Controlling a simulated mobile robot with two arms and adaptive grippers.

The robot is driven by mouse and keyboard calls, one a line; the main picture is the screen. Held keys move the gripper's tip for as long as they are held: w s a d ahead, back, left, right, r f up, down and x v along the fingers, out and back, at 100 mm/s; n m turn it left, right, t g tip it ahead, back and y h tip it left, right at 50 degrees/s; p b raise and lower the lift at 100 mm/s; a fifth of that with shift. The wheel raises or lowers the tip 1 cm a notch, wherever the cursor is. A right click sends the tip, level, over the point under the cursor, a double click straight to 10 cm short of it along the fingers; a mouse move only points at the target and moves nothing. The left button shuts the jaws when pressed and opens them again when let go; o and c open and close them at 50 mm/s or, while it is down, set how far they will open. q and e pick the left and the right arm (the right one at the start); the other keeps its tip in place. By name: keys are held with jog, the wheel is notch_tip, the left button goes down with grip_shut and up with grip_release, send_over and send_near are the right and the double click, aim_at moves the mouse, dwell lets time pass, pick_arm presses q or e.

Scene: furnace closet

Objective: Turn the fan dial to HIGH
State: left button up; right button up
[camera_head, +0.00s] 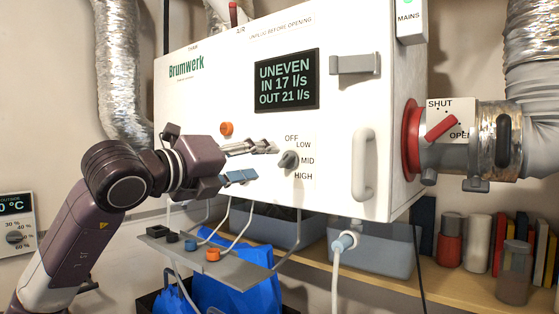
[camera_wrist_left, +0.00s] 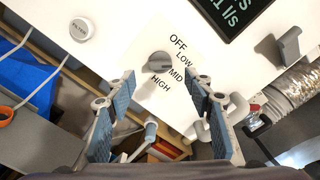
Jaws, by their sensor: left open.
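The fan dial (camera_head: 289,160) is a grey knob on the white front panel of the Brumwerk unit (camera_head: 215,100). The words OFF, LOW, MID and HIGH curve around its right side. In the left wrist view the dial (camera_wrist_left: 158,62) appears turned toward the LOW and MID side; its exact setting is hard to tell. My left gripper (camera_head: 258,162) is open and empty, just left of the dial in the head view. In the left wrist view its blue-padded fingers (camera_wrist_left: 160,80) are spread wide, with the dial between and beyond their tips. My right gripper is in neither view.
A display (camera_head: 287,81) reads UNEVEN, IN 17 l/s, OUT 21 l/s. A handle (camera_head: 362,163) and a latch (camera_head: 355,64) project from the panel's right side. A small grey shelf (camera_head: 245,272) with cables hangs below the unit. A red-handled valve (camera_head: 440,129) is at the right.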

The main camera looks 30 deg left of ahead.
aim_at(283, 161)
pick_arm(q)
jog(key=w+p, duration=0.1)
jog(key=w, duration=0.1)
jog(key=w+p, duration=0.1)
jog(key=w, duration=0.1)
jog(key=w+p, duration=0.1)
jog(key=w, duration=0.1)
jog(key=shift+w+d, duration=0.35)
jog(key=shift+w+f, duration=0.1)
jog(key=shift+w, duration=0.3)
jog(key=shift+c, duration=0.3)
jog(key=shift+d, duration=0.1)
jog(key=c, duration=1.1)
